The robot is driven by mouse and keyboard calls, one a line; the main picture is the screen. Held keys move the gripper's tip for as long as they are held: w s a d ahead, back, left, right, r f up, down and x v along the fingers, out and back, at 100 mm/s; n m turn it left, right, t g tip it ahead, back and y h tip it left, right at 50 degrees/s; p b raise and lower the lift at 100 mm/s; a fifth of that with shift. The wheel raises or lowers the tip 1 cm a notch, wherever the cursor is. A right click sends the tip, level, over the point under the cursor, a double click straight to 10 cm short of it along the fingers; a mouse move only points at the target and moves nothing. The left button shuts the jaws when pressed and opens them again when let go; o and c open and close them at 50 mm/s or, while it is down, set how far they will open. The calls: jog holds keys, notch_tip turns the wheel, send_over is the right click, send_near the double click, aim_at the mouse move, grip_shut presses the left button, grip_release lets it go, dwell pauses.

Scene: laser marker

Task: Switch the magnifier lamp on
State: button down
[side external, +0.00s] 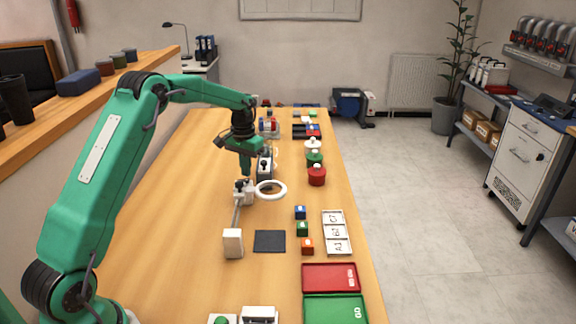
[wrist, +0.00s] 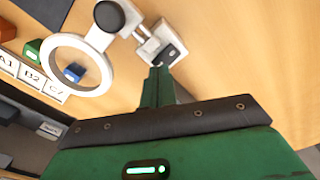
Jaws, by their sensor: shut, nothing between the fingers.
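The magnifier lamp stands mid-table, with a white ring head (side external: 271,200), a jointed arm and a white block base (side external: 233,243). In the wrist view its ring (wrist: 78,92) is at the upper left. A white box (wrist: 165,42) beside the ring joint carries a small black switch (wrist: 171,53). My gripper (side external: 246,175) is shut and empty, pointing down over the lamp's arm joint. In the wrist view its fingertips (wrist: 158,72) are right beside the white box; I cannot tell if they touch. Whether the lamp is lit is unclear.
Blue, green and orange cubes (side external: 307,246) lie right of the lamp, beside a lettered white tray (side external: 341,246). A dark mat (side external: 269,241) lies near the base. Red and green trays (side external: 331,277) are in front. Several lidded pots (side external: 317,177) stand beyond the ring.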

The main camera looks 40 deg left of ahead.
aim_at(247, 180)
jog(key=shift+f, duration=1.05)
dwell(0.9)
jog(key=shift+r, duration=3.55)
